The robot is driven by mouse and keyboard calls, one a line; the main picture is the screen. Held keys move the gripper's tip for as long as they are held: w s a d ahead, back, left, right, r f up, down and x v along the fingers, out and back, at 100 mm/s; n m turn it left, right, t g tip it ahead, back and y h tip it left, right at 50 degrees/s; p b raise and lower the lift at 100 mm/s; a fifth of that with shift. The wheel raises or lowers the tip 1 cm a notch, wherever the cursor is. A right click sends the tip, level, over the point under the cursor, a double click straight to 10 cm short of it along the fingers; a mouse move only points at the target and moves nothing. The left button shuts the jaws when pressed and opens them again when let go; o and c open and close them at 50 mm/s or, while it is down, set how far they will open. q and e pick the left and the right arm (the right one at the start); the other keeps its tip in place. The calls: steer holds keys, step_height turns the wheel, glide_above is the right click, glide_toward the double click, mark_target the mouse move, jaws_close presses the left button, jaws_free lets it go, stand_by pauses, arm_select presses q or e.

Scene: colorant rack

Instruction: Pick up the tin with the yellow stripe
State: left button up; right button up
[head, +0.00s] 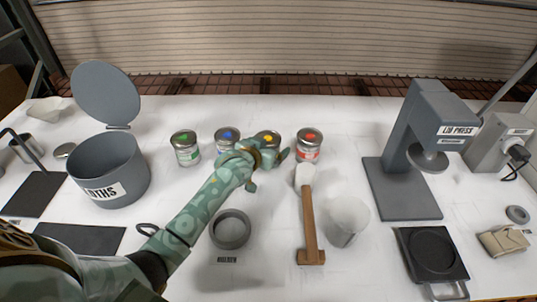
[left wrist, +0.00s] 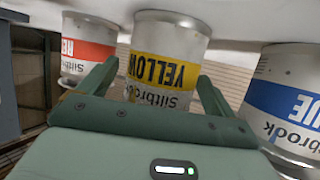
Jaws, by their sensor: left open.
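The tin with the yellow stripe (head: 268,138) stands in a row of tins at the middle of the table, partly hidden by my left gripper (head: 263,158). In the left wrist view the yellow tin (left wrist: 167,62) appears upside down, its label reading YELLOW, between the two fingers of my left gripper (left wrist: 153,90). The fingers are open, one on each side of the tin; I cannot tell whether they touch it. My right gripper is not in view.
The blue tin (head: 227,138) and red tin (head: 309,144) stand close on either side, with the green tin (head: 185,148) farther left. A lid press (head: 400,185) stands right, a grey bin (head: 110,170) left.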

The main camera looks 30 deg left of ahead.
arm_select(q)
steer(key=shift+s+r, duration=0.1)
steer(key=shift+c, duration=0.9)
steer(key=c, duration=1)
steer(key=shift+r, duration=0.1)
